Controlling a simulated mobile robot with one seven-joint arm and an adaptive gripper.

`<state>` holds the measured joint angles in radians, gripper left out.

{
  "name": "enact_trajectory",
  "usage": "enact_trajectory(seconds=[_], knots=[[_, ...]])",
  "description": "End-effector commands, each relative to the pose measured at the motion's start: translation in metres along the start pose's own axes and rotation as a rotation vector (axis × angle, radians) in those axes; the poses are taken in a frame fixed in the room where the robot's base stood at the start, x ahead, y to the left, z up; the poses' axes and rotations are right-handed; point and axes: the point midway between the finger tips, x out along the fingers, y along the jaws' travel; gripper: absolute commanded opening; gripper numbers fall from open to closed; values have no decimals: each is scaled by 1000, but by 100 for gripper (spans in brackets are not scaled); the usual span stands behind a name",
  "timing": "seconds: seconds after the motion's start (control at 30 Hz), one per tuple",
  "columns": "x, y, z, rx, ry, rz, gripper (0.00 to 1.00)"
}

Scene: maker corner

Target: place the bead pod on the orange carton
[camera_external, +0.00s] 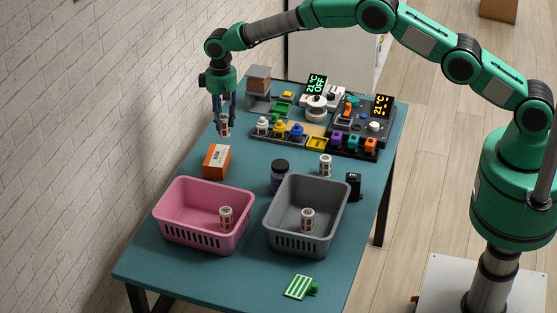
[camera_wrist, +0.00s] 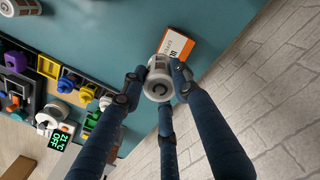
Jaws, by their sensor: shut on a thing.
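My gripper (camera_external: 223,119) is shut on a bead pod (camera_external: 224,128), a small white cylinder with brown windows. It holds the pod above the table, behind the orange carton. In the wrist view the pod (camera_wrist: 158,82) is between the fingers of my gripper (camera_wrist: 154,80). The orange carton (camera_external: 217,162) lies on the table with a white band on it, just in front of the held pod. In the wrist view the carton (camera_wrist: 178,46) shows beyond the pod, partly hidden by it. No contact between pod and carton shows.
A pink basket (camera_external: 176,226) and a grey basket (camera_external: 294,239) stand in front, each holding a similar pod. Another pod (camera_external: 325,166) stands beside a dark jar (camera_external: 280,176) and a black box (camera_external: 353,186). A crowded tool station (camera_external: 315,135) fills the back. A green card (camera_external: 299,287) lies near the front.

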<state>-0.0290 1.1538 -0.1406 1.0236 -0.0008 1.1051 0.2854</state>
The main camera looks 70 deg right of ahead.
Motion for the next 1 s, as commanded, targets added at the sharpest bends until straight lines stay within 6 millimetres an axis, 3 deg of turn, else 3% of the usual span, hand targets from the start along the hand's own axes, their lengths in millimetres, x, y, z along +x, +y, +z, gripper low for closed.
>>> enact_trajectory(seconds=[0.13,0.57,1.0], knots=[[-4,6,-8,6,1,0,3],[-1,7,-8,6,-1,0,3],[53,7,-8,6,-1,0,3]])
